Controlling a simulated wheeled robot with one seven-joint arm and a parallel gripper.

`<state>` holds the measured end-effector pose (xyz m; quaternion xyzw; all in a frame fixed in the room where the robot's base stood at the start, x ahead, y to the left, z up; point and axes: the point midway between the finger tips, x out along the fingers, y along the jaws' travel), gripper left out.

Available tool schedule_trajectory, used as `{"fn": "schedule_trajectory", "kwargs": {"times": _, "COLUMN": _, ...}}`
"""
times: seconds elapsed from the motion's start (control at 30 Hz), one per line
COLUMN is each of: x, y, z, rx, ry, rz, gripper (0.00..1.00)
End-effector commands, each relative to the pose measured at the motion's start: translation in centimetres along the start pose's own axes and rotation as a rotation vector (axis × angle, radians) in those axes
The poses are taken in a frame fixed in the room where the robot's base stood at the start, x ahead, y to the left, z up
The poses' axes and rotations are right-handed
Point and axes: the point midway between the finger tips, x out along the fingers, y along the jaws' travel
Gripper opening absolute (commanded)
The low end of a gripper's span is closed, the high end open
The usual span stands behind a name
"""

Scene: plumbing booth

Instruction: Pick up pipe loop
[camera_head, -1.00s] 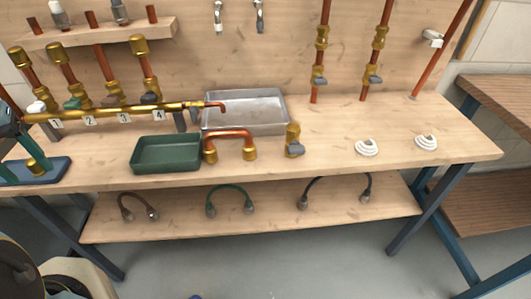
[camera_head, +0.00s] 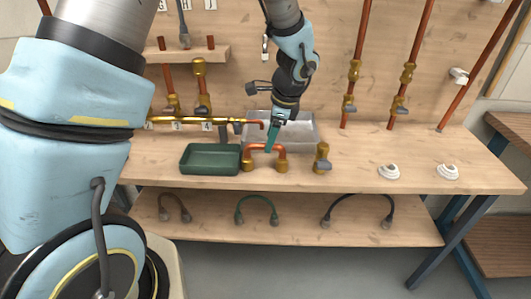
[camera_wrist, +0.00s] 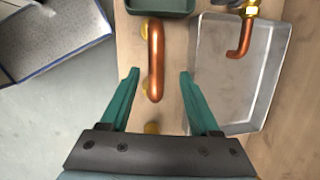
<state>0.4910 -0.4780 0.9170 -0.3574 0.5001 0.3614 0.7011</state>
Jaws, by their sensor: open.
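The pipe loop (camera_head: 263,149) is a copper U-shaped pipe with brass ends. It stands on the workbench between the green tray and a brass valve. My gripper (camera_head: 269,147) is above it in the head view and partly covers it. In the wrist view the copper pipe loop (camera_wrist: 156,62) runs lengthwise between the two teal fingers of my gripper (camera_wrist: 158,75), with a gap on each side. The fingers are open and empty. One brass end shows at the top of the loop; the other is partly hidden low between the fingers.
The green tray (camera_head: 183,158) is left of the loop and the metal tray (camera_head: 314,131) is behind it. A brass valve (camera_head: 322,157) stands to the right. A copper spout (camera_wrist: 240,40) overhangs the metal tray. The bench is clear between the valve and white discs (camera_head: 388,171).

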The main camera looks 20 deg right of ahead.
Motion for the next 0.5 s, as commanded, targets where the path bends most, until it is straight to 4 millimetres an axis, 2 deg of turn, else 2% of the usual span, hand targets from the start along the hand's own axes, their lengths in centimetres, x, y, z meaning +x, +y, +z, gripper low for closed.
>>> {"fn": "schedule_trajectory", "kwargs": {"times": 0.1, "x": 1.2, "y": 0.1, "z": 0.0, "rx": 0.001, "ry": 0.0, "rz": 0.001, "gripper": 0.63}}
{"fn": "schedule_trajectory", "kwargs": {"times": 0.27, "x": 2.2, "y": 0.2, "z": 0.2, "rx": -0.001, "ry": -0.001, "rz": 0.003, "gripper": 0.63}}
{"fn": "schedule_trajectory", "kwargs": {"times": 0.5, "x": 5.6, "y": 0.7, "z": 0.6, "rx": 0.0, "ry": -0.001, "rz": 0.003, "gripper": 0.63}}
